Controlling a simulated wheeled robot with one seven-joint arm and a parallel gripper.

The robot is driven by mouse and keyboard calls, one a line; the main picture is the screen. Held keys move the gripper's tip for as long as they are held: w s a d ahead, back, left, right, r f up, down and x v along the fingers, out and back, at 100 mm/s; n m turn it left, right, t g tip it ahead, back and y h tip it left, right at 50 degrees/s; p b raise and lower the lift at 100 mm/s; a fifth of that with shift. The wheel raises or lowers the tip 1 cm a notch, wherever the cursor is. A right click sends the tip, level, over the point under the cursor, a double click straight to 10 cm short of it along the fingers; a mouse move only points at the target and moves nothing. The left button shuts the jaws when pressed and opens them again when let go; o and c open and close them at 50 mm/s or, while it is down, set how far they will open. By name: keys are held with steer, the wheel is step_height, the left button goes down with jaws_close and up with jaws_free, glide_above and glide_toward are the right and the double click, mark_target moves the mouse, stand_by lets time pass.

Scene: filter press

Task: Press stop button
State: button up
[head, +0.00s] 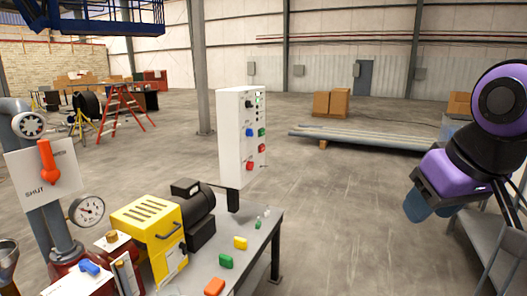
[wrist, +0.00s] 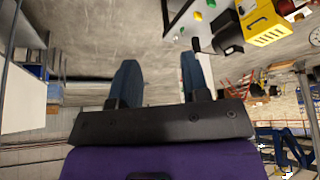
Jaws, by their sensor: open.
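A white control box (head: 242,137) stands on a post at the table's far end in the head view. Its front has a black knob, small green lights and several coloured buttons. A red button (head: 250,166) is low on the left and a second red button (head: 263,148) is on the right. The labels are too small to read, so I cannot tell which is stop. My gripper (head: 430,204) is far to the right of the box, touching nothing. In the wrist view its two blue fingers (wrist: 158,80) are apart with nothing between them.
A grey table (head: 252,258) holds a yellow pump unit (head: 150,235) with a black motor, and small coloured blocks. Red-and-grey pipework with a gauge (head: 87,211) is at left. A grey metal stand (head: 500,240) is below my arm. Open floor (head: 345,210) lies between box and gripper.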

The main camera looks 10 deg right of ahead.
jaws_close()
stand_by(1.6)
